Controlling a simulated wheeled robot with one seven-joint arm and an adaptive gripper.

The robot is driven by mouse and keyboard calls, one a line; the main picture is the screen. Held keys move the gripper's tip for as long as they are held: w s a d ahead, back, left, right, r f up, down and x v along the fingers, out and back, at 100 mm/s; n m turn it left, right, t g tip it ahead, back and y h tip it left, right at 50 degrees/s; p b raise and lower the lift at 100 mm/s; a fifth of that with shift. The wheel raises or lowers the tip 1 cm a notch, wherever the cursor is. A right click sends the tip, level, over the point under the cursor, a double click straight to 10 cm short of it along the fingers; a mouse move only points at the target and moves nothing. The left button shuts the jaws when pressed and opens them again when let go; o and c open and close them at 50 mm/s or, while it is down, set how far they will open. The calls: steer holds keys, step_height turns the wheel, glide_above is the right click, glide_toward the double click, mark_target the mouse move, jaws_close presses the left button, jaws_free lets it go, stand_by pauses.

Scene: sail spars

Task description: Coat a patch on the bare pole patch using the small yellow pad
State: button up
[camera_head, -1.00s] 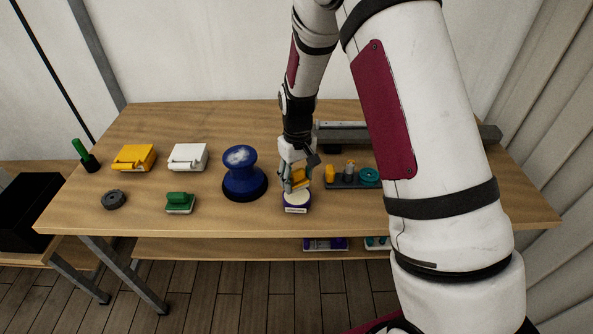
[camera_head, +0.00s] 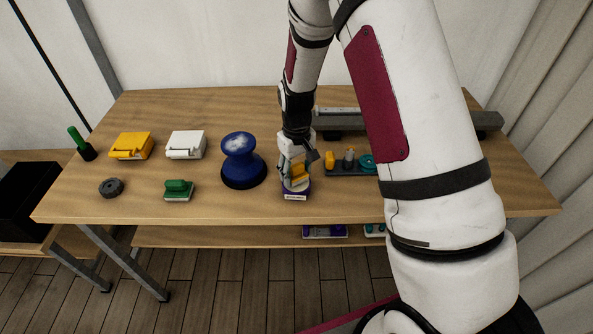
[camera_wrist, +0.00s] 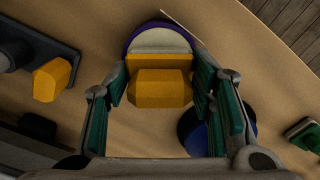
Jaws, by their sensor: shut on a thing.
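My gripper (camera_head: 294,172) is shut on the small yellow pad (camera_wrist: 160,88), with its green-lined fingers on either side of it. In the head view the yellow pad (camera_head: 300,172) shows between the fingers. Below it is a low round purple tub (camera_head: 296,194) with a white label on its front. In the wrist view the tub (camera_wrist: 133,32) has a purple rim and pale contents, and the pad overlaps its near part; I cannot tell whether they touch. A grey pole (camera_head: 345,112) lies on a dark stand at the back, partly hidden behind my arm.
A blue spool (camera_head: 242,160) stands just left of my gripper. A dark rack (camera_head: 345,169) with a second yellow piece (camera_head: 330,160) is to the right. A green-handled block (camera_head: 179,190), yellow box (camera_head: 131,146) and white box (camera_head: 186,145) sit further left.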

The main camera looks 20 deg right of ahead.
mark_target(294, 167)
steer(key=shift+f, duration=0.65)
stand_by(1.4)
steer(key=shift+r+p, duration=0.6)
steer(key=shift+r, duration=3)
steer(key=w+f+m+b, duration=0.2)
steer(key=w, duration=0.4)
steer(key=s+p, duration=0.1)
steer(key=s, duration=0.1)
steer(key=s+r, duration=0.1)
steer(key=s, duration=0.1)
steer(key=s+a+r+p, duration=0.1)
steer(key=s, duration=0.1)
steer(key=shift+s+r+p, duration=0.1)
steer(key=shift+p, duration=0.25)
steer(key=shift+s+n, duration=0.2)
steer(key=shift+n, duration=0.1)
steer(key=shift+w+f+b, duration=0.15)
steer(key=shift+f+b, duration=0.35)
steer(key=shift+f, duration=2.6)
